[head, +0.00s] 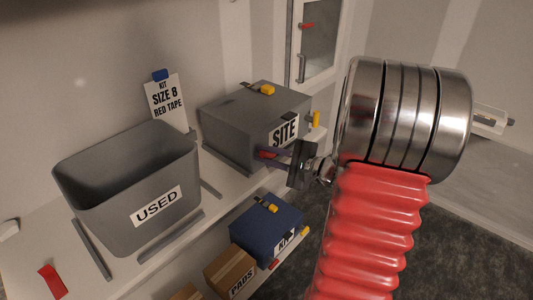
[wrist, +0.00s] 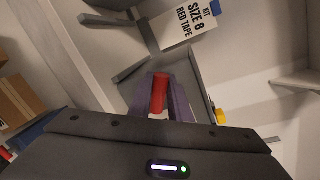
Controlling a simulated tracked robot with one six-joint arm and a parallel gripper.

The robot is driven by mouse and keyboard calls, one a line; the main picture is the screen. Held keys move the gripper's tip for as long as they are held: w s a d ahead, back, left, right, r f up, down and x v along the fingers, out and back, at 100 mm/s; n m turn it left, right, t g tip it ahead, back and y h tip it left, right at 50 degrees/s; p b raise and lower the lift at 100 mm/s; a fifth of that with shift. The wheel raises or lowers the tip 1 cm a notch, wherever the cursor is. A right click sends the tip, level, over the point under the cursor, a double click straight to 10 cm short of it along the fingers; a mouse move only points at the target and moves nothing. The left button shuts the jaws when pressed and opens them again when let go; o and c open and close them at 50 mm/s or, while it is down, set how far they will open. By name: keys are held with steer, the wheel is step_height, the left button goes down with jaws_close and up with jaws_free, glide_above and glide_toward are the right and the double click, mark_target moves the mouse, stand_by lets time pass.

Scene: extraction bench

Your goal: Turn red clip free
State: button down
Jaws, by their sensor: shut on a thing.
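The red clip (head: 266,154) is at the lower front of the grey SITE box (head: 225,113), below the label. It also shows in the wrist view (wrist: 160,88), upright between my two purple fingers. My gripper (head: 271,154) is shut on the red clip, with its fingertips close to the box front; it also shows in the wrist view (wrist: 161,98). The clip's far end and its join to the box are hard to make out. Yellow clips sit on the box top (head: 267,90) and at its right side (head: 316,119).
An open grey USED bin (head: 110,190) stands to the left on the bench. Behind it is a SIZE 8 RED TAPE sign (head: 166,101). Below are a blue box (head: 262,232) with a yellow clip and a PADS carton (head: 230,270). A red piece (head: 52,282) lies at the left.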

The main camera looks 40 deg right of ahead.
steer(key=n, duration=0.1)
steer(key=f+n+h, duration=0.1)
steer(key=n, duration=0.3)
steer(key=shift+s+a+f+h, duration=0.15)
steer(key=shift+a+f+h, duration=0.15)
steer(key=shift+f+h, duration=0.1)
stand_by(0.3)
steer(key=c, duration=1.6)
jaws_free()
steer(key=shift+r, duration=0.1)
steer(key=shift+c, duration=0.2)
steer(key=shift+r, duration=0.1)
steer(key=shift+d, duration=0.1)
steer(key=shift+s+d+r, duration=0.15)
steer(key=shift+s+r, duration=0.05)
steer(key=shift+s, duration=0.35)
steer(key=v, duration=1.2)
steer(key=shift+s, duration=0.3)
steer(key=shift+f, duration=0.1)
